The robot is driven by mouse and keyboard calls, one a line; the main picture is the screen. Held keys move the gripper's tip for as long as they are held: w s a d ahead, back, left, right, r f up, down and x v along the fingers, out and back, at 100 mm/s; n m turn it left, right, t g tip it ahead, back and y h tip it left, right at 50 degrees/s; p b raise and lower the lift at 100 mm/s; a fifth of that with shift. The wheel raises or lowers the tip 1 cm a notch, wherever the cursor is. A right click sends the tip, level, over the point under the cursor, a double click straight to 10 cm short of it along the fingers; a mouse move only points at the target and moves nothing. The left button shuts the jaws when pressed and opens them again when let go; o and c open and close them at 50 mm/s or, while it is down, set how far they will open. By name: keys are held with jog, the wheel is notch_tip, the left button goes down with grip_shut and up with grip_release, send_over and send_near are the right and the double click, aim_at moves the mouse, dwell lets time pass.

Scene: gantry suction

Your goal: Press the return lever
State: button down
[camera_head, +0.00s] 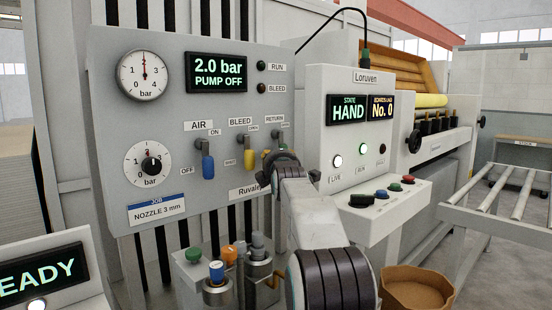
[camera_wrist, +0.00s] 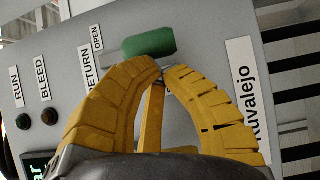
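The return lever has a green handle (camera_wrist: 150,42), which shows in the wrist view just beyond my fingertips, beside the RETURN label (camera_wrist: 90,70). My gripper (camera_wrist: 161,70) has yellow fingers whose tips meet, with no object seen held between them. The tips are very close to the green handle; I cannot tell whether they touch it. In the head view my gripper (camera_head: 278,170) is at the right part of the grey panel (camera_head: 110,100), below the RETURN label (camera_head: 268,119), and hides most of the lever.
The blue AIR lever (camera_head: 208,165) and yellow BLEED lever (camera_head: 249,158) are left of my gripper. The display (camera_head: 217,73) reads 2.0 bar, PUMP OFF. The Loruven console (camera_head: 340,95) stands close on the right. Several knobs and cylinders are below the panel.

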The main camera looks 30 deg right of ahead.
jog(key=shift+d+f+b, duration=0.1)
jog(key=shift+f+b, duration=0.15)
jog(key=shift+b, duration=0.3)
jog(key=shift+w+d+f+n+t+h+b, duration=0.2)
jog(key=shift+d+n+t+h+b, duration=0.2)
jog(key=shift+n+t+b, duration=0.85)
